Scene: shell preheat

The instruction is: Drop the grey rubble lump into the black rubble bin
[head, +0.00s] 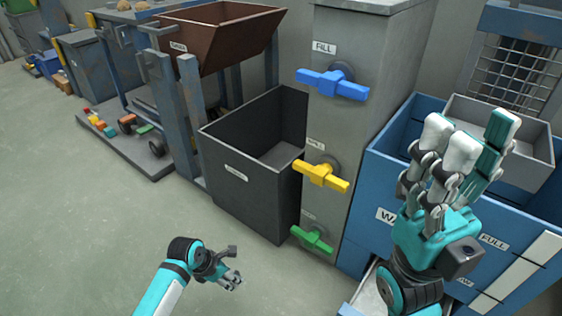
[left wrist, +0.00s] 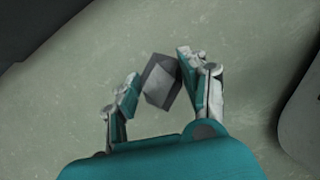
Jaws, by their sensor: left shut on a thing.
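The grey rubble lump (left wrist: 160,82) is a small angular block. In the left wrist view it sits between the fingers of my left gripper (left wrist: 158,84), which is shut on it. In the head view my left gripper (head: 232,277) is low over the floor, in front of the black rubble bin (head: 240,202) and outside it. The bin is a dark open-topped box with a small label on its front; the part of its inside that shows looks empty. My right gripper (head: 472,137) is raised at the right with its fingers apart, open and empty.
A grey column (head: 345,130) with blue (head: 333,84), yellow (head: 320,174) and green (head: 312,240) handles stands right of the bin. A brown hopper (head: 222,35) is behind it. A blue tank (head: 378,200) is at the right.

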